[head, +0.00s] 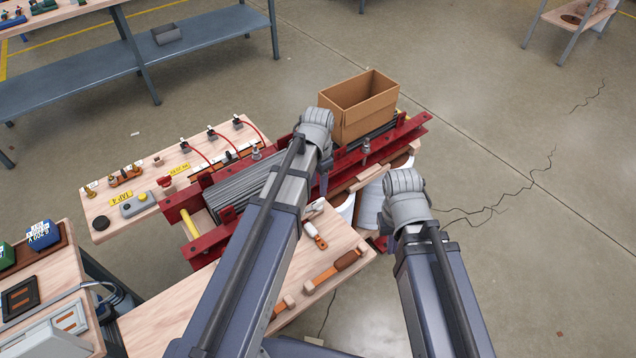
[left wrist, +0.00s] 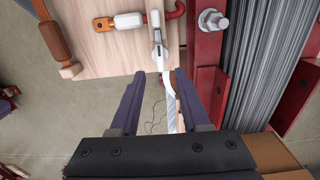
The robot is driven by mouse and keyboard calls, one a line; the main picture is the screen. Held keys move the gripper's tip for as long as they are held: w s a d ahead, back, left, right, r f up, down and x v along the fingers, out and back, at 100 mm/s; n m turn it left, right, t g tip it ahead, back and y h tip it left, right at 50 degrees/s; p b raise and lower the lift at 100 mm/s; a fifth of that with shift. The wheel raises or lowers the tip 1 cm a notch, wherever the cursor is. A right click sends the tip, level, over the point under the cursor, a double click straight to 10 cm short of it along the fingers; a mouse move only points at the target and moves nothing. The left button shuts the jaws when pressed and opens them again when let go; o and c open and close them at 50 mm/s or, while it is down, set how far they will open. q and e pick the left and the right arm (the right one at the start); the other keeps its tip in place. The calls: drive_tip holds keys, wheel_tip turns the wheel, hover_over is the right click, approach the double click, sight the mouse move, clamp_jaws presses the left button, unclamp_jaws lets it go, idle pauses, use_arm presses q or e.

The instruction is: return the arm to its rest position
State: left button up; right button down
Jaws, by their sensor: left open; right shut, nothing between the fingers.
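My left arm reaches over the red clamping frame (head: 215,236) with its stack of grey metal sheets (head: 243,200). In the head view the wrist mostly hides my left gripper (head: 323,182). The left wrist view shows its two dark fingers (left wrist: 168,82) apart, beside the frame and near the bench edge. A white-handled tool (left wrist: 158,48) shows between them in the picture; I cannot tell its depth, and the fingers are not closed on it. My right arm hangs right of the bench. Its gripper (head: 384,226) is mostly hidden below the wrist, shut and empty.
An open cardboard box (head: 362,108) sits at the frame's far end. White cylinders (head: 369,205) stand below, near my right wrist.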

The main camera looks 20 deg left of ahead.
use_arm(q)
drive_tip(key=shift+r, duration=0.4)
drive_tip(key=shift+f, duration=0.1)
use_arm(e)
drive_tip(key=shift+r, duration=0.3)
use_arm(q)
drive_tip(key=s+d+r+n+y+p, duration=0.1)
drive_tip(key=s+d+r+n+p, duration=0.3)
drive_tip(key=s+d, duration=0.6)
drive_tip(key=s+r+p, duration=0.1)
drive_tip(key=s, duration=0.3)
drive_tip(key=shift+s+d+r+p, duration=0.15)
drive_tip(key=shift+d+r+p, duration=0.15)
drive_tip(key=shift+r, duration=0.05)
use_arm(e)
wheel_tip(320, 180, up, 6)
drive_tip(key=shift+f, duration=0.2)
